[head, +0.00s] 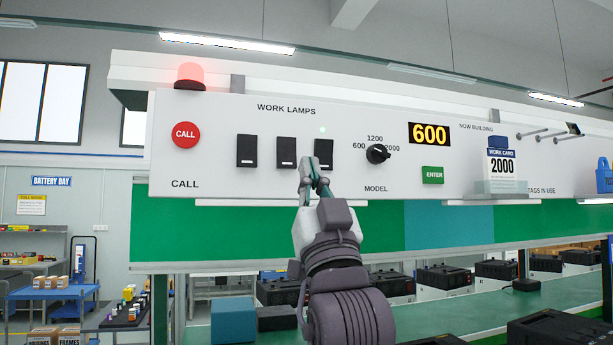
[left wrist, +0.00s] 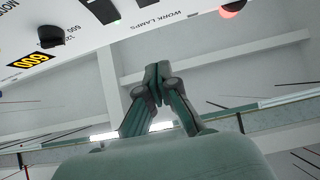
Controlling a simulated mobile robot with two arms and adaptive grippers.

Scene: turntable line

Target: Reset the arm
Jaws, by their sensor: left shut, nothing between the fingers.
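My left gripper (head: 313,180) is shut and empty in the head view. Its fingertips are just below and in front of the right-hand black work lamp switch (head: 324,152); I cannot tell whether they touch it. A small pale green light shows above that switch. The left wrist view shows the shut fingers (left wrist: 157,84) together against the ceiling, with the panel along the top edge. My right gripper is in neither view.
The white panel (head: 220,165) holds a red CALL button (head: 185,135), a black model knob (head: 378,153), a 600 display (head: 429,134) and a green ENTER button (head: 433,175). A work card (head: 502,165) reads 2000. Black boxes (head: 560,325) stand on the green bench below.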

